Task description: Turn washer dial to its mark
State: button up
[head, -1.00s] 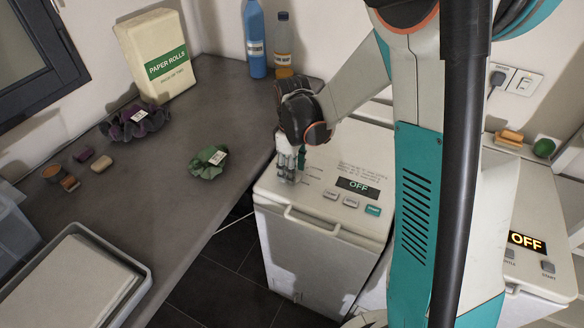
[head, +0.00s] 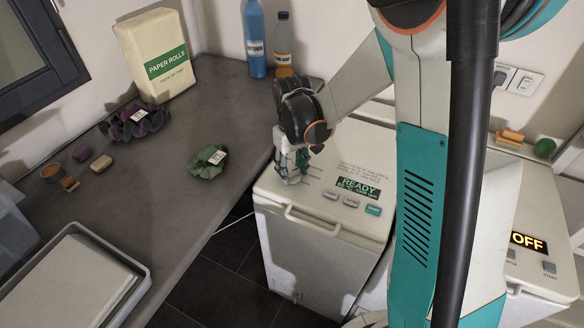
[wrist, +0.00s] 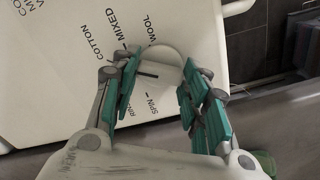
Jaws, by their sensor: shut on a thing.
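The left toploader washer (head: 330,235) has a cream top with a dark display (head: 358,188) that reads READY in green, with a smaller line under it that I cannot read for sure. Printed words COTTON, MIXED, WOOL and SPIN stand around the dial with short ticks. A dark line shows by the left finger; the fingers hide much of the dial, so its setting is unclear.
Buttons (head: 350,201) lie in front of the display. A second toploader (head: 535,225) at right reads OFF. The grey counter (head: 215,215) at left carries a paper rolls pack (head: 158,60), bottles (head: 256,45), a green cloth-like item (head: 208,162) and a tray (head: 135,268).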

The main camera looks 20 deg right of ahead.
aim_at(292, 171)
jog(key=shift+m, duration=1.1)
jog(key=o, duration=1)
jog(key=shift+o, duration=0.2)
notch_tip(292, 171, up, 12)
